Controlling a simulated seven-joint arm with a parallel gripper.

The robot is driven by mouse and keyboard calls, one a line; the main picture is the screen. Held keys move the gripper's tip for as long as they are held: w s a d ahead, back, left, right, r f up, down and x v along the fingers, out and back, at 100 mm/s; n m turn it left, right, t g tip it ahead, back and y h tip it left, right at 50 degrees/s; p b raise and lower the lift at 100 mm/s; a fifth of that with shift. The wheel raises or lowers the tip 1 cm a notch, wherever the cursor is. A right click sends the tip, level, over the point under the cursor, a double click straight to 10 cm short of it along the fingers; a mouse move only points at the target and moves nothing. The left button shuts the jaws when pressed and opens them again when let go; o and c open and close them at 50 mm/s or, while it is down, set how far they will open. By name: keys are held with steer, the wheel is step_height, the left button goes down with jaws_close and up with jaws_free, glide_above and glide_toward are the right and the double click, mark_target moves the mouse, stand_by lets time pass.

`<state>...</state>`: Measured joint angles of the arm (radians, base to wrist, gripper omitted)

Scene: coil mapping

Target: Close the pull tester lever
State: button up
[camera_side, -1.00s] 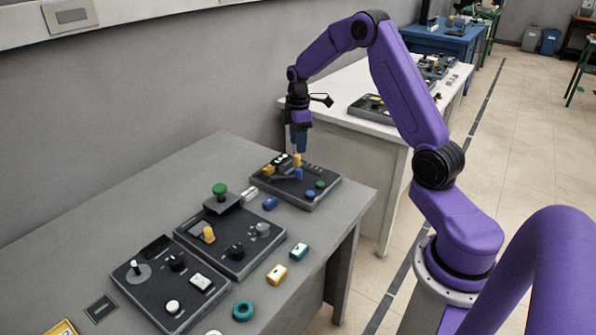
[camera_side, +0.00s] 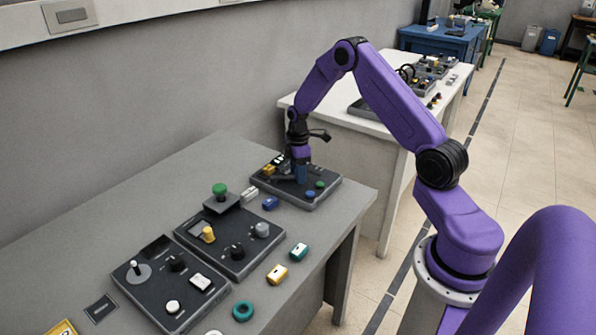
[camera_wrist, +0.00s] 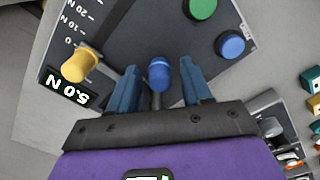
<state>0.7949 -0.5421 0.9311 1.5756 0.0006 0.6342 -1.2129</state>
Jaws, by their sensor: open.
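The pull tester is a dark panel (camera_side: 325,193) at the far right end of the grey bench; it also shows in the wrist view (camera_wrist: 130,25). Its lever has a blue rounded handle (camera_wrist: 160,75) on a grey stem. My gripper (camera_wrist: 159,68) is open, with one blue finger on each side of the handle and small gaps showing. In the side view my gripper (camera_side: 301,180) points down over the panel and hides the lever. A yellow knob (camera_wrist: 80,66) sits left of the fingers, by a newton scale and a display reading 5.0 N.
A green button (camera_wrist: 202,6) and a blue button (camera_wrist: 230,45) are on the panel's right. Two more dark panels (camera_side: 238,258) (camera_side: 145,305) stand nearer on the bench. Small loose blocks (camera_side: 277,274) and a teal ring (camera_side: 243,311) lie along its front.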

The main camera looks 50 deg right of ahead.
mark_target(292, 192)
jaws_close()
steer(key=shift+s+a, duration=0.1)
steer(key=shift+s+a+m, duration=0.25)
steer(key=shift+a+m, duration=0.15)
steer(key=shift+m, duration=0.25)
steer(key=shift+s+a+m, duration=0.2)
steer(key=shift+a+m, duration=0.15)
steer(key=shift+m, duration=0.3)
steer(key=a+m, duration=0.1)
steer(key=m, duration=0.1)
steer(key=a+m, duration=0.1)
steer(key=shift+s+a+m, duration=0.15)
steer(key=shift+s+m, duration=0.2)
steer(key=shift+m, duration=0.05)
steer(key=shift+a+m, duration=0.85)
steer(key=shift+m, duration=0.35)
steer(key=shift+w+a+m, duration=0.2)
steer(key=shift+a+m, duration=0.7)
steer(key=shift+m, duration=0.5)
steer(key=shift+a, duration=0.1)
jaws_free()
